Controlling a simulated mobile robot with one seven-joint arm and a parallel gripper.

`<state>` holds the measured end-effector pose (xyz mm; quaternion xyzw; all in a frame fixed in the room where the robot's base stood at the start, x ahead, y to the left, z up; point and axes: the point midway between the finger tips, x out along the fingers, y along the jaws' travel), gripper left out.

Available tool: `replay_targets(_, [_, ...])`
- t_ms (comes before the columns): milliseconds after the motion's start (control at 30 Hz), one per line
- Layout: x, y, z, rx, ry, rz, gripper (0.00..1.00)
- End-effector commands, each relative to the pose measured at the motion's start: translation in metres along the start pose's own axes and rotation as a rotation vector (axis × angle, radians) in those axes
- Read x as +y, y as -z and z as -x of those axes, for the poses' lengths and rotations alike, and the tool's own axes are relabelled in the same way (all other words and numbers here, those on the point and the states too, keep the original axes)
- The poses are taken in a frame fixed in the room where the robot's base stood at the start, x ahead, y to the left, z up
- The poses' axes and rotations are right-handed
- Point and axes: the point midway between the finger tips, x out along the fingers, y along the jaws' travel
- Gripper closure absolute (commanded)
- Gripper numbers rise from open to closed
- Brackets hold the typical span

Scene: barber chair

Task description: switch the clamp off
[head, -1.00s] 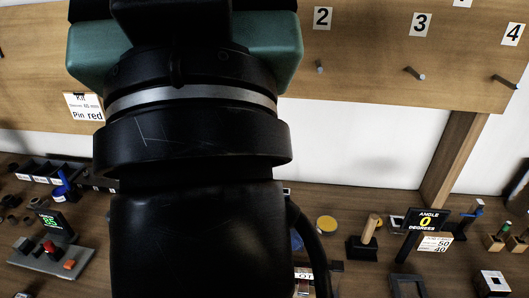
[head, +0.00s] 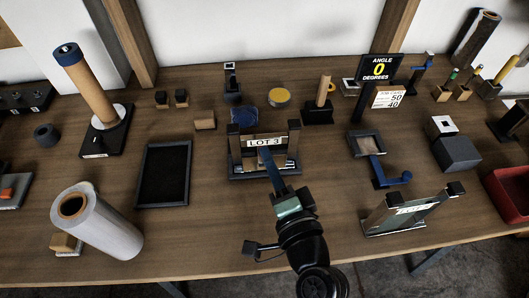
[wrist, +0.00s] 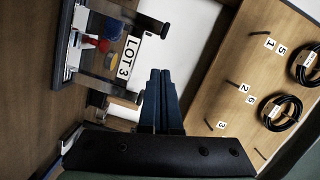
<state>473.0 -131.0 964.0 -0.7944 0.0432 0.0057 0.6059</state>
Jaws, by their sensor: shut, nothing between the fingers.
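My gripper (head: 268,160) has slim blue fingers and is shut and empty. In the head view it reaches forward over the middle of the table, at the LOT 3 stand (head: 250,170); whether it touches is unclear. In the wrist view the fingertips (wrist: 160,74) are together, beside the LOT 3 sign (wrist: 129,56). No part is plainly marked as a clamp. A grey plate (head: 16,192) with an orange switch (head: 6,194) is cut off by the left edge of the head view, far from my gripper. The switch's setting cannot be told.
A black tray (head: 163,202) and a clear-wrapped roll (head: 100,222) stand left of my arm. A slanted plate stand (head: 410,212) and a blue-handled crank (head: 392,180) stand to the right. An angle display (head: 379,68) reads 0. A red bin (head: 508,196) is at the far right.

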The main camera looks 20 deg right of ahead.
Motion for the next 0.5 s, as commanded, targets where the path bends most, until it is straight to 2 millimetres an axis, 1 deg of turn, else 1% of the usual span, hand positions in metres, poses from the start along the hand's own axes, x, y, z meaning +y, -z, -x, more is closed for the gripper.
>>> replay_targets(33, [0.037,-0.003,0.014,0.011,-0.047,-0.086,1.00])
replay_targets(100, [0.064,-0.003,0.028,0.025,-0.082,-0.176,1.00])
replay_targets(200, [0.086,-0.004,0.041,0.040,-0.112,-0.252,1.00])
replay_targets(300, [0.092,-0.005,0.045,0.046,-0.120,-0.280,1.00])
replay_targets(500, [0.091,-0.004,0.045,0.046,-0.119,-0.280,1.00])
